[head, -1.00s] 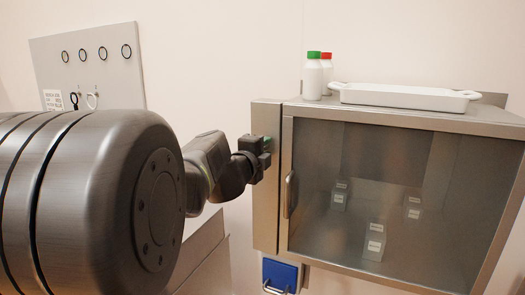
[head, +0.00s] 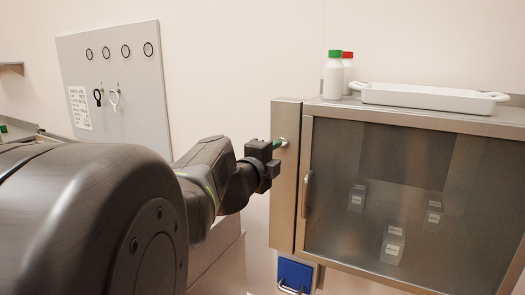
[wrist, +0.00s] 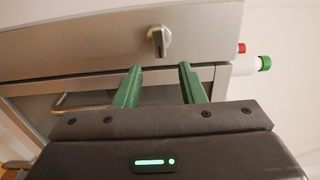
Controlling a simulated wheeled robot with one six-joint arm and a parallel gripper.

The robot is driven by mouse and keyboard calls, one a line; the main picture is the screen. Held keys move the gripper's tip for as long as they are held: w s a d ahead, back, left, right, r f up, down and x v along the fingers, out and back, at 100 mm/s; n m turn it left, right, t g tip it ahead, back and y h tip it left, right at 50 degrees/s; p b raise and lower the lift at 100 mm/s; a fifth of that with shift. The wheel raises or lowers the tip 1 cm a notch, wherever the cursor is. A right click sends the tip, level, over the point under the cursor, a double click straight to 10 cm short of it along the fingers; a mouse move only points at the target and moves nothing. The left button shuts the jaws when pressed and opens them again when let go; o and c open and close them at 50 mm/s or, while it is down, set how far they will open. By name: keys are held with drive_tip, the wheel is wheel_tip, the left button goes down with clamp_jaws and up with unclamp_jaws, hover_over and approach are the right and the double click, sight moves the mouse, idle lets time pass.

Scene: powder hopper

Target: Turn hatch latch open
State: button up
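The hatch latch is a small metal knob (head: 283,142) on the steel strip left of the glazed hatch door. In the wrist view the latch (wrist: 159,40) shows as a grey knob with a bar across its face, just beyond the fingertips and roughly centred between them. My gripper (wrist: 159,69) has two green fingers spread apart with nothing between them. In the head view my gripper (head: 275,146) is at the left of the strip, its fingers pointing at the latch. The fingers look apart from the latch.
The hatch door (head: 400,190) has a vertical handle (head: 307,194) close right of the strip. A white tray (head: 430,97) and two bottles (head: 333,76) stand on top. A blue box (head: 294,274) hangs below. A panel with rings (head: 118,85) is on the wall at left.

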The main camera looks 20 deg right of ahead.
sight(284, 148)
drive_tip(key=v, duration=0.8)
drive_tip(key=shift+a, duration=0.1)
drive_tip(key=x, duration=1.3)
drive_tip(key=shift+w+d, duration=0.2)
drive_tip(key=shift+d, duration=0.15)
drive_tip(key=shift+s+a, duration=0.1)
drive_tip(key=shift+a, duration=0.05)
